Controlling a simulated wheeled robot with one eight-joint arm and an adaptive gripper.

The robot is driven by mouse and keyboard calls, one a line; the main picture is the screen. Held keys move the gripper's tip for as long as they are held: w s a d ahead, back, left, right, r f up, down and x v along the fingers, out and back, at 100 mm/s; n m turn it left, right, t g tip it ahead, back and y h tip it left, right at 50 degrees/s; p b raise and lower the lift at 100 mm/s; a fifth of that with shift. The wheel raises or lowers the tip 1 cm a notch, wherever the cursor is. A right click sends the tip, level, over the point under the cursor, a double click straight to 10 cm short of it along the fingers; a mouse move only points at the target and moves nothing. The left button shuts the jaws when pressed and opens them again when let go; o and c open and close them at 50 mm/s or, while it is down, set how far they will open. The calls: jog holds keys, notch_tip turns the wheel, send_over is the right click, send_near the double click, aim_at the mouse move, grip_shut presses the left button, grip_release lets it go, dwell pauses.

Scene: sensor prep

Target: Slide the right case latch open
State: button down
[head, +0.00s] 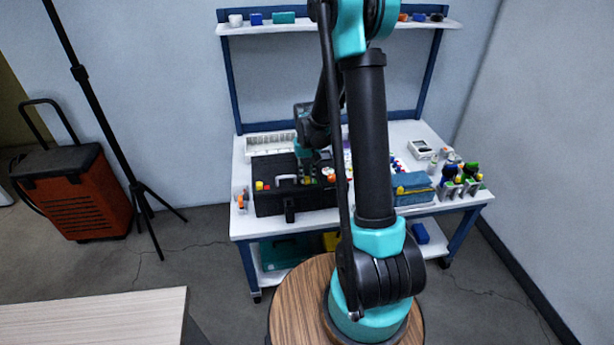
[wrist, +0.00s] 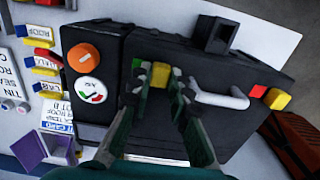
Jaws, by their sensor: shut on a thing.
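The black case (head: 275,201) lies on the white workbench, with its lid shut as far as I can see; the wrist view shows its dark top (wrist: 234,61) closer. The right case latch is a yellow block (wrist: 160,75), with a green patch (wrist: 137,64) beside it in the wrist view. My gripper (wrist: 160,82) is shut on this yellow latch, one finger on each side. In the head view my gripper (head: 306,180) is small and partly hidden at the case's right part. The other latch is a yellow block (wrist: 276,98) next to a red patch (wrist: 257,91).
A grey handle (wrist: 220,98) sits between the latches, close to my fingers. Blue bins (head: 413,184) stand right of the case.

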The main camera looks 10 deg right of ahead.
jog(key=shift+d, duration=1.3)
jog(key=c, duration=1.7)
grip_release()
jog(key=shift+d, duration=0.1)
notch_tip(320, 180, up, 12)
jog(key=s+f+t, duration=0.1)
jog(key=s, duration=0.6)
jog(key=s+d+f+t, duration=0.1)
jog(key=s, duration=0.7)
jog(key=s+f+t, duration=0.1)
jog(key=s+t, duration=0.1)
jog(key=s, duration=0.5)
jog(key=shift+s+d, duration=0.25)
